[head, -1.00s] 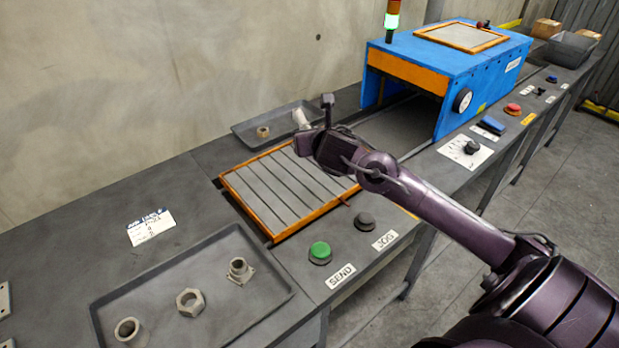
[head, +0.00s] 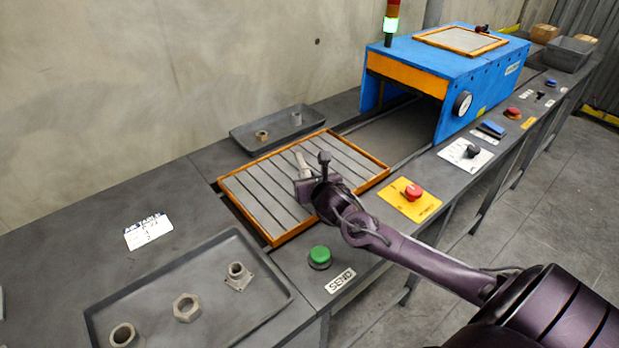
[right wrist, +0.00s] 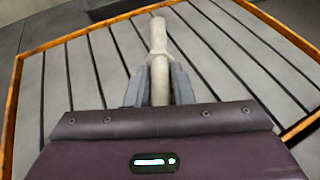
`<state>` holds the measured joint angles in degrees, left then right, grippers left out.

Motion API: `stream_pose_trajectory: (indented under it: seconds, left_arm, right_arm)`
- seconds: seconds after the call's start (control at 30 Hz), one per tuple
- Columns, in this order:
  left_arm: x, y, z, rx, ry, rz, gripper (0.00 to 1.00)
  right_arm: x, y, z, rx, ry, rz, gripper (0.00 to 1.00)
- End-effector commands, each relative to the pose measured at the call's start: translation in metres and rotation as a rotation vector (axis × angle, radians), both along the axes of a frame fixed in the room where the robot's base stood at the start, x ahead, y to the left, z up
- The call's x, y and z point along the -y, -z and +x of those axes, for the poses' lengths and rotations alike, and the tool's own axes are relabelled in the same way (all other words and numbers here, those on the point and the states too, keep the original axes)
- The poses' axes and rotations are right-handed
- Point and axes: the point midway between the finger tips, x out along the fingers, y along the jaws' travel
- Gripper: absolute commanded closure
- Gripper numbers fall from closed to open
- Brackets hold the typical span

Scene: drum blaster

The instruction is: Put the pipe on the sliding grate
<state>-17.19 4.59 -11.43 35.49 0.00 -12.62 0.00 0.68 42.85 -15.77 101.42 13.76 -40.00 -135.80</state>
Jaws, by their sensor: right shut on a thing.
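The pipe (right wrist: 158,42) is a pale, narrow rod with a thicker collar, held between the fingers of my right gripper (right wrist: 159,86) in the right wrist view. In the head view the pipe (head: 302,163) shows just beyond my right gripper (head: 303,182), over the grate. The sliding grate (head: 258,200) is a slatted grey panel in an orange frame, set in the bench. I cannot tell whether the pipe touches the slats. My left gripper is not in view.
A front tray (head: 215,309) holds a flanged fitting (head: 238,277), a hex nut (head: 187,307) and a ring (head: 124,335). A back tray (head: 280,134) holds small parts. The blue blaster housing (head: 445,70) stands beyond. A green button (head: 320,257) and red button (head: 413,192) line the front edge.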

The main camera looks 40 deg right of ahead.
Motion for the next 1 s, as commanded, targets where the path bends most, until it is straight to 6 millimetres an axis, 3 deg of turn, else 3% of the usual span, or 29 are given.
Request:
stream_pose_trajectory:
  seconds: [0.1, 0.13, 0.3, 0.67, 1.0]
  left_arm:
    - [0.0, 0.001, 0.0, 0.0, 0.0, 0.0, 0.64]
    - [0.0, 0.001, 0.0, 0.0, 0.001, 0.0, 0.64]
    - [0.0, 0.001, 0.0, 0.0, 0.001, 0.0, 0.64]
    - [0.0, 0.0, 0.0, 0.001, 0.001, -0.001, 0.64]
    - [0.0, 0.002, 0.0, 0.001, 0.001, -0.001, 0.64]
  right_arm:
    - [0.0, 0.001, 0.0, 0.001, 0.0, 0.0, 1.0]
    - [0.0, 0.001, 0.0, 0.0, 0.0, 0.0, 0.77]
    - [0.0, 0.0, 0.0, 0.0, 0.0, 0.0, 0.57]
    - [-0.002, -0.003, -0.005, 0.0, -0.002, -0.002, 0.57]
    - [-0.02, -0.025, -0.061, -0.003, -0.005, -0.003, 0.57]
